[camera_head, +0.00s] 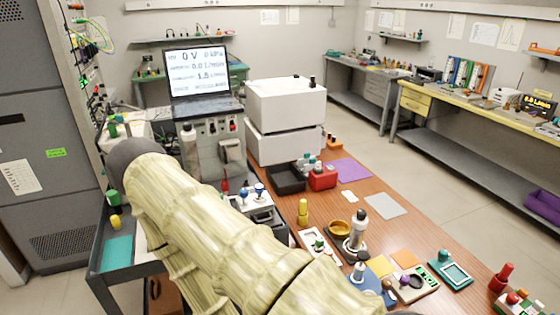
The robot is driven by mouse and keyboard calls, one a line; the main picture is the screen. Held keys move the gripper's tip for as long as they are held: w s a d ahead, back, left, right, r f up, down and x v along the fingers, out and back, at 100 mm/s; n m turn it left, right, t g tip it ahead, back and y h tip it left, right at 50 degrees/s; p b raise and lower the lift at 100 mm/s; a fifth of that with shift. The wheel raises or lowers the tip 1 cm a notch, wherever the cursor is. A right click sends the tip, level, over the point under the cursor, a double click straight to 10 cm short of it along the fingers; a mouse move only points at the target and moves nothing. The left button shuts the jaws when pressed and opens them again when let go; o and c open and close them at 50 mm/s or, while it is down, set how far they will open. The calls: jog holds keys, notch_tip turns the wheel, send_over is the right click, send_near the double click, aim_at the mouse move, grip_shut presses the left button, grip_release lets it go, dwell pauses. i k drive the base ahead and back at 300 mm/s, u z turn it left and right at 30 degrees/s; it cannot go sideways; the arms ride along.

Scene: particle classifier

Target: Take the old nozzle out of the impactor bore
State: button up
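My arm, in a pale yellowish ribbed cover, crosses the lower left and middle and leaves the picture at the bottom. My gripper is not in view. I cannot make out the impactor bore or the old nozzle for certain. A small upright metal device (357,232) with a dark top stands on the wooden bench (374,185), right of my arm; I cannot tell whether it is the impactor. A white tray (307,236) with small parts lies to its left. A board with a purple round part (405,280) lies nearer the front. My arm hides part of the bench.
A yellow bottle (303,212), a brass dish (339,228), a grey plate (386,206) and a teal tray (466,284) sit on the bench. White boxes (286,103) and a laptop (198,72) stand behind. Bare wood shows right of the grey plate.

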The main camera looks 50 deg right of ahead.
aim_at(259, 188)
jog(key=k, duration=0.1)
jog(key=z, duration=0.95)
